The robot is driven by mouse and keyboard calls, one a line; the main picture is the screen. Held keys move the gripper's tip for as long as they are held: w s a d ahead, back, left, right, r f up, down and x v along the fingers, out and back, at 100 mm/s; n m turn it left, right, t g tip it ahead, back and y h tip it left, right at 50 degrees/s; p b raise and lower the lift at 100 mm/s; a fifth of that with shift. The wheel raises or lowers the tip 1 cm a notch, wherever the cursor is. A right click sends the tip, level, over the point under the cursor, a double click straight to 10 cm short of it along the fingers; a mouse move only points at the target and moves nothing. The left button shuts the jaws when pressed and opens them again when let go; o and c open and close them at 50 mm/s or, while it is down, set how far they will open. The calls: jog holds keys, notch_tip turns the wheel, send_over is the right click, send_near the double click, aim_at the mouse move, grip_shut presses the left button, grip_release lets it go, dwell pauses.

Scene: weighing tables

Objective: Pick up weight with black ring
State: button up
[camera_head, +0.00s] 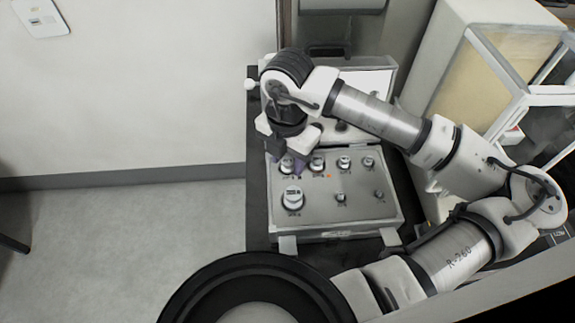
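My gripper (287,162) points down over the back left of an open grey weight case (337,208). Its purple-tipped fingers are on either side of a silver weight (287,166) in the back row, partly hidden by the gripper. Whether the fingers touch it is too small to tell. Other silver weights stand in the case: one right beside the gripper (317,163), two farther right in the back row (344,163) (368,162), and a large one at front left (292,198). Dark bands show on several weights, so I cannot tell which one has the black ring.
Two small weights stand at the front middle (340,198) and front right (379,195) of the case. The case lies on a dark table (258,205). A glass-walled balance cabinet (500,60) stands to the right. Open floor (120,250) lies to the left.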

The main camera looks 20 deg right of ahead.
grip_shut()
jog(key=shift+r, duration=0.1)
